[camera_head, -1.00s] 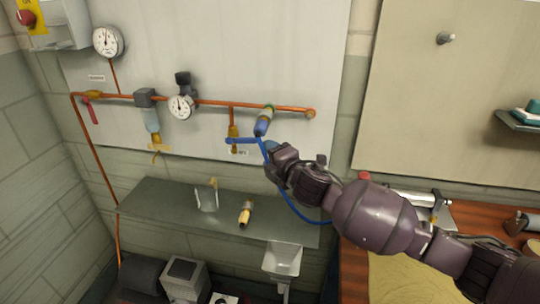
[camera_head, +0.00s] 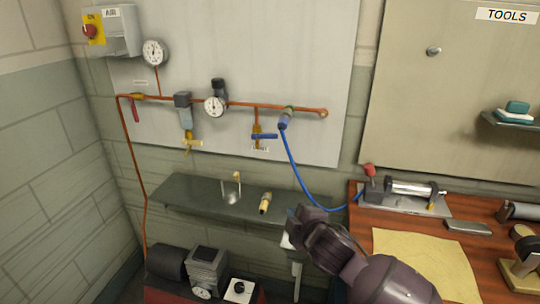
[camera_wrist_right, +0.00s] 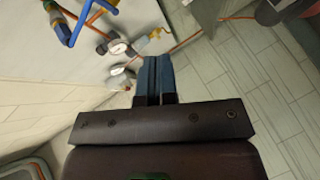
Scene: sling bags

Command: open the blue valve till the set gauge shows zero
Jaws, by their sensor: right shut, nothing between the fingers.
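The blue valve handle (camera_head: 265,136) lies level across a brass valve hanging under the copper pipe on the wall panel. One round gauge (camera_head: 214,106) sits on the pipe by the regulator. Another gauge (camera_head: 154,53) is higher at the left. Both needles are too small to read surely. My right gripper (camera_head: 298,218) is below and right of the blue handle, clear of it, in front of the shelf's right end. In the wrist view its fingers (camera_wrist_right: 153,75) are shut and empty, with blue parts at the upper left. My left gripper is out of view.
A blue hose (camera_head: 303,175) runs from the coupling (camera_head: 284,119) down to the workbench. A metal shelf (camera_head: 195,200) under the pipe holds a brass fitting (camera_head: 265,203). A red-handled valve (camera_head: 136,108) is at the left. The wooden bench (camera_head: 455,225) is at the right.

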